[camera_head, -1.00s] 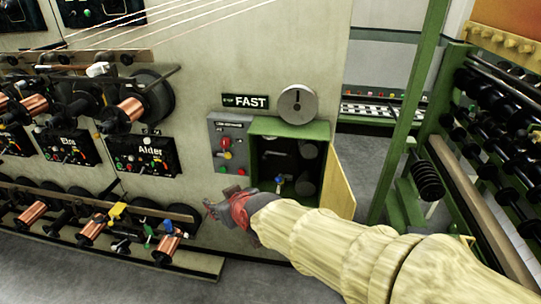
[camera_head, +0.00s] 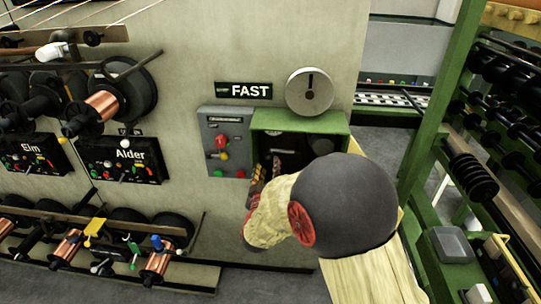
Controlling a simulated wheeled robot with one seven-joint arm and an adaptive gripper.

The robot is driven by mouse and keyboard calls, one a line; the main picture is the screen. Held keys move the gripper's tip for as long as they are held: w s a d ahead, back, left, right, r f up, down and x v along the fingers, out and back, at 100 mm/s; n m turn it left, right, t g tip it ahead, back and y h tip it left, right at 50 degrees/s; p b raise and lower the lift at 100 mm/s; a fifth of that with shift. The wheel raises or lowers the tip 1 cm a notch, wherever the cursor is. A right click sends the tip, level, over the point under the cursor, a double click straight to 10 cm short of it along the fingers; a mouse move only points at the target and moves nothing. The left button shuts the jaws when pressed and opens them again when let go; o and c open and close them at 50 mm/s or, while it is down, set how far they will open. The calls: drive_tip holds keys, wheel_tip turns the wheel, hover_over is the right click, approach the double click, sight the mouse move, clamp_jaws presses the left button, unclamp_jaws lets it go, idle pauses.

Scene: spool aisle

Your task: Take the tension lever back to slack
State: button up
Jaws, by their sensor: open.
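A green open-fronted box (camera_head: 300,122) is on the beige wall under the FAST sign. My gripper (camera_head: 267,170) is at the left part of its opening, with its fingers apart. My arm and its dark round joint cover most of the box's lower and right part. I cannot make out the tension lever for certain; the box's inside is dark and largely hidden. I cannot tell whether my fingers touch anything. A round grey dial (camera_head: 310,91) above the box has a dark mark pointing up.
A grey control panel (camera_head: 223,145) with a red knob and coloured buttons adjoins the box's left side. The Alder panel (camera_head: 120,160) and copper spools (camera_head: 102,105) are further left. A green rack (camera_head: 425,140) with dark spools stands right. Grey floor shows below.

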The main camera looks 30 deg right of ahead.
sight(270, 155)
drive_tip(key=b+x, duration=0.2)
drive_tip(key=x, duration=0.4)
drive_tip(key=shift+w+d+f, duration=0.1)
drive_tip(key=shift+w+d, duration=0.15)
drive_tip(key=shift+w, duration=0.05)
drive_tip(key=shift+w+d, duration=0.15)
drive_tip(key=shift+w, duration=0.15)
drive_tip(key=shift+c, duration=0.2)
clamp_jaws()
